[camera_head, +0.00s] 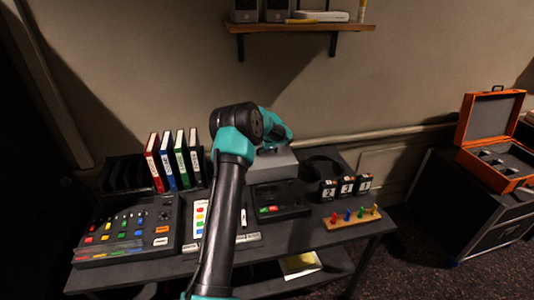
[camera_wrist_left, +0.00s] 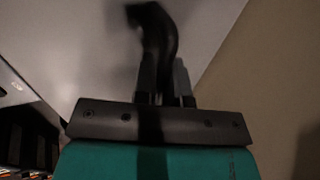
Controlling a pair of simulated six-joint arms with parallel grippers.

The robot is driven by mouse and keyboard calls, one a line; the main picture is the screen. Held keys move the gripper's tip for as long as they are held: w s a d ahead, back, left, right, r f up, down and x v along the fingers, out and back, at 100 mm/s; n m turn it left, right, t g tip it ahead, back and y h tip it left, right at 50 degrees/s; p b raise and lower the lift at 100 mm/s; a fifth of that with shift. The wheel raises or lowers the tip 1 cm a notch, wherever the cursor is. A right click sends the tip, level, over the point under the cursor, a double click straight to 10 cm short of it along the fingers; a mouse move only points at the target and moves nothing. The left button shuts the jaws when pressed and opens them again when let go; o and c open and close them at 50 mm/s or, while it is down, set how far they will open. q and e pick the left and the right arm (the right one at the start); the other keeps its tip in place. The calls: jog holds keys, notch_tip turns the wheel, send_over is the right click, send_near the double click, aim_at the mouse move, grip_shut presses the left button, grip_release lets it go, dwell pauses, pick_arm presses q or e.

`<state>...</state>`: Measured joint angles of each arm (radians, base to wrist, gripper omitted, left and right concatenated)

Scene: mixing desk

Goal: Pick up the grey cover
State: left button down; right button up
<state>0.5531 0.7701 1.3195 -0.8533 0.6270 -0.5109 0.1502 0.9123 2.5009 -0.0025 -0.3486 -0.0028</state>
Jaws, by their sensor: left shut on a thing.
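The grey cover (camera_head: 278,165) is a box-like lid at the middle back of the desk, behind my left arm in the head view. It shows as a broad pale surface (camera_wrist_left: 85,45) in the left wrist view, with a dark, blurred handle (camera_wrist_left: 155,25) standing out from it. My left gripper (camera_wrist_left: 165,78) is shut on this handle. In the head view my own wrist hides its fingers. I cannot tell whether the cover rests on the desk or hangs above it. My right gripper is not in view.
A black device (camera_head: 280,200) with red and green buttons lies just in front of the cover. A mixing console (camera_head: 128,230) and upright binders (camera_head: 167,160) stand to the left. Number blocks (camera_head: 345,187) and a wooden peg board (camera_head: 352,218) stand right. An open orange case (camera_head: 492,140) is far right.

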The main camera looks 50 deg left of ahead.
pick_arm(q)
notch_tip(320, 180, up, 8)
jog(key=shift+r, duration=0.1)
jog(key=shift+w+d, duration=0.1)
dwell(0.6)
